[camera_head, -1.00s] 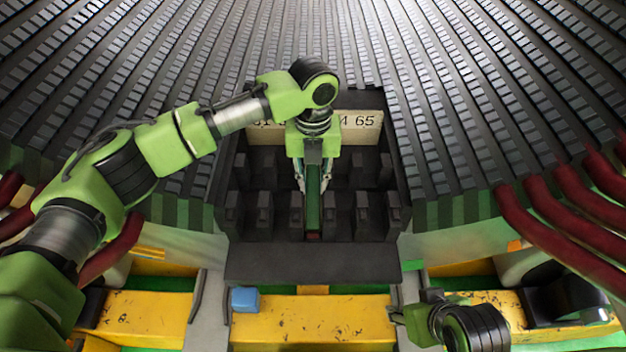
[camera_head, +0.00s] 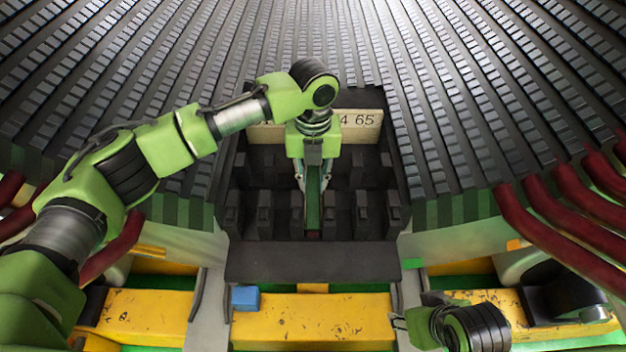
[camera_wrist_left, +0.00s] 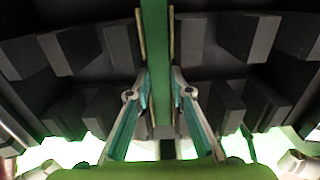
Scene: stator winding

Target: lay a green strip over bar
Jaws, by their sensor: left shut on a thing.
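A long narrow green strip (camera_head: 313,210) stands upright in line with the middle slot of a dark toothed holder. My left gripper (camera_head: 313,183) points down over this holder and is shut on the strip. In the left wrist view the strip (camera_wrist_left: 154,45) runs between the two fingers of my left gripper (camera_wrist_left: 160,95), with thin tan edges on both sides of the slot. The bar is not clearly seen; the strip and gripper cover the slot. My right gripper (camera_head: 401,319) is low at the right, away from the holder; its jaws are too small to read.
Rows of dark teeth (camera_head: 500,90) rise behind a pale number plate (camera_head: 362,125). Dark blocks (camera_head: 265,215) flank the slot closely. A blue block (camera_head: 245,298) sits on the yellow beam (camera_head: 315,322) in front. Dark red curved tubes (camera_head: 535,225) are at both sides.

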